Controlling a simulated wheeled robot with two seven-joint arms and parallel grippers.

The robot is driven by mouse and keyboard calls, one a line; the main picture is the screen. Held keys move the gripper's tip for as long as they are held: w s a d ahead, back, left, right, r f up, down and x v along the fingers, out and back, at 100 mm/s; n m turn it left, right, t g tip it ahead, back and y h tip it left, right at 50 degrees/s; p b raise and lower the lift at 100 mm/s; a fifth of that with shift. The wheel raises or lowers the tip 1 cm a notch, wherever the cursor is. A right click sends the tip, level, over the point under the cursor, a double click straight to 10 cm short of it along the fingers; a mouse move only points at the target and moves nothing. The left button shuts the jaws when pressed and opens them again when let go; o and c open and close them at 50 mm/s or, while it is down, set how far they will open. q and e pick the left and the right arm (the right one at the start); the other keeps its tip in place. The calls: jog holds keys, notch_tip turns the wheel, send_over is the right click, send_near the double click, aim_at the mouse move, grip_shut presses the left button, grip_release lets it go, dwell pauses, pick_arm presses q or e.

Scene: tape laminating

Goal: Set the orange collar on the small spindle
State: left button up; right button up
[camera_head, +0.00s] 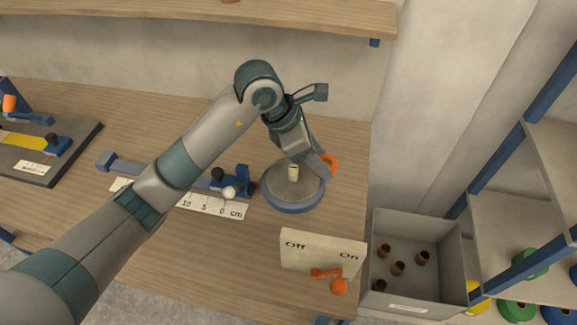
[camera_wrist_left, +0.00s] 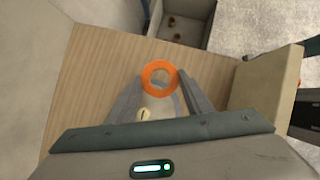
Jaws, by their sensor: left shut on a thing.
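The orange collar (camera_head: 333,162) is a ring held at the fingertips of my left gripper (camera_head: 322,166), which is shut on it. It also shows in the left wrist view (camera_wrist_left: 147,77) as an open ring between the two finger ends. The small spindle (camera_head: 293,175) is a short pale post standing upright on a round grey base with a blue rim (camera_head: 292,207). The collar is above the base's right side, to the right of the spindle and apart from it. The spindle top also shows in the left wrist view (camera_wrist_left: 144,114). My right gripper is out of view.
A white ruler (camera_head: 208,206) and a blue slide fixture (camera_head: 243,180) lie left of the base. An Off/On box (camera_head: 322,246) with an orange lever stands in front. A grey bin (camera_head: 452,245) holding several brown tubes is right of the table. A shelf hangs above.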

pick_arm(q)
jog(key=p, duration=0.3)
send_over(288, 178)
jog(key=f, duration=0.4)
jog(key=shift+s+d, duration=0.25)
jog(key=shift+w+a+f, duration=0.15)
jog(key=shift+a+f, duration=0.15)
jog(key=shift+f, duration=0.05)
jog(key=shift+f, duration=0.1)
jog(key=shift+f, duration=0.25)
notch_tip(288, 178, down, 3)
jog(key=shift+r+p, duration=0.1)
jog(key=shift+p, duration=0.95)
jog(key=shift+f, duration=0.2)
jog(key=shift+f, duration=0.2)
